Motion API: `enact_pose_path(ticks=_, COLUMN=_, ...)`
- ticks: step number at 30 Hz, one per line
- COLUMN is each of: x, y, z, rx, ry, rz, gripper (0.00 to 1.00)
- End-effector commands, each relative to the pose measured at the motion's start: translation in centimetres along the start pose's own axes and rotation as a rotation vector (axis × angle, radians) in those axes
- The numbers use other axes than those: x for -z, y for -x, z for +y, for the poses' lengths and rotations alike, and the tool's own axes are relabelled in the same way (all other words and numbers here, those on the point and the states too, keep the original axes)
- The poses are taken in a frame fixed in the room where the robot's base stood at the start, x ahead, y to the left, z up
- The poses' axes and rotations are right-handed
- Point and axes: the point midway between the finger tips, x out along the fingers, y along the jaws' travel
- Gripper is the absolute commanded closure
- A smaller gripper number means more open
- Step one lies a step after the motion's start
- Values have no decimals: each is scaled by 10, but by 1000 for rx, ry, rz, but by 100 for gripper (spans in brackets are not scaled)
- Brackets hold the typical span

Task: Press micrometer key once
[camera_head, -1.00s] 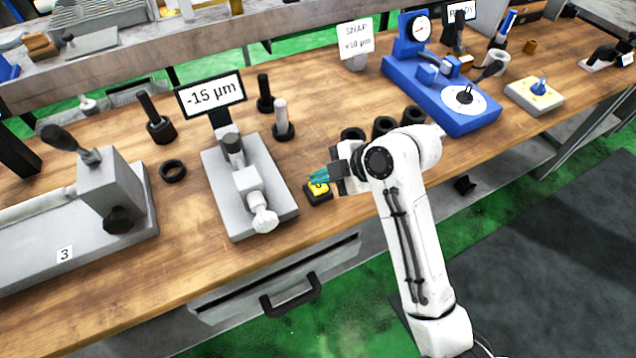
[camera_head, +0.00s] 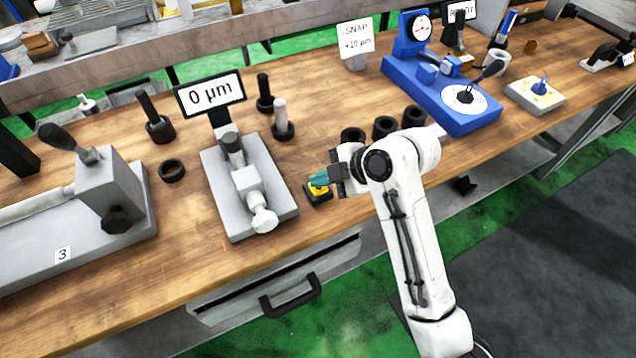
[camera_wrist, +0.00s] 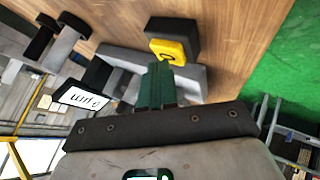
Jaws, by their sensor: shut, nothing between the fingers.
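The micrometer key is a yellow button on a small black box (camera_head: 317,193) at the right of the grey micrometer stand (camera_head: 247,192). The yellow key also shows in the wrist view (camera_wrist: 175,50), with a dark mark on its face. My gripper (camera_head: 320,180) is shut and empty, its green fingertips over the yellow key in the head view. In the wrist view the closed fingers (camera_wrist: 157,82) point at the key, their tips close to its lower edge. I cannot tell whether they touch it. The micrometer's display (camera_head: 210,94) reads 0 µm.
A blue gauge stand (camera_head: 440,95) stands at the right, with several black rings (camera_head: 384,127) in front of it. A grey block with a lever (camera_head: 108,190) is at the left. Bare wood lies along the bench's front edge.

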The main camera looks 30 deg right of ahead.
Motion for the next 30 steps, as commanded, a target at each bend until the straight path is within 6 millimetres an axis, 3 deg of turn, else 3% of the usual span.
enact_pose_path(ticks=30, x=9, y=12, z=9, rx=1, ry=0, rz=0, gripper=100)
